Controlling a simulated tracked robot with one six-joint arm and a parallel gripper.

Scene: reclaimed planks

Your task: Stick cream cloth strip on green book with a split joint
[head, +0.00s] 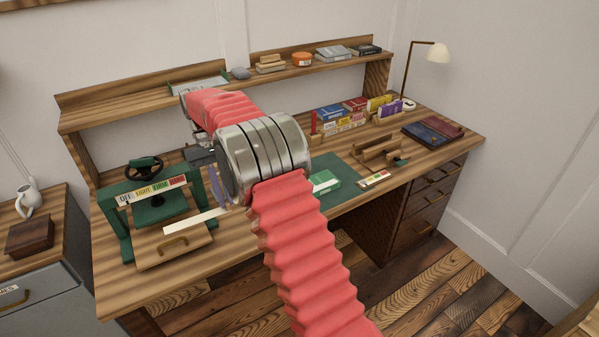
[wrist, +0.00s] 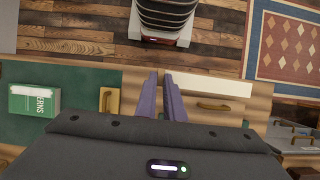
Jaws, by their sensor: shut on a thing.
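The cream cloth strip (head: 190,222) lies or hangs flat at the left of the desk, just in front of the green press. In the wrist view the strip (wrist: 215,86) runs rightward from my fingers. My gripper (head: 220,200) has purple fingers pointing down at the strip's right end in the head view. My gripper (wrist: 161,76) is shut on the strip's end; the exact grip is hard to see. The green book (head: 323,183) lies on the dark green mat, right of my gripper. The book (wrist: 34,100) shows a white label in the wrist view; its split joint cannot be made out.
The green press (head: 150,200) with a handwheel and a label strip stands at the left. A wooden board with a brass handle (head: 172,245) lies in front of it. Wooden cradles (head: 378,155), standing books (head: 342,117) and flat dark books (head: 432,131) occupy the right.

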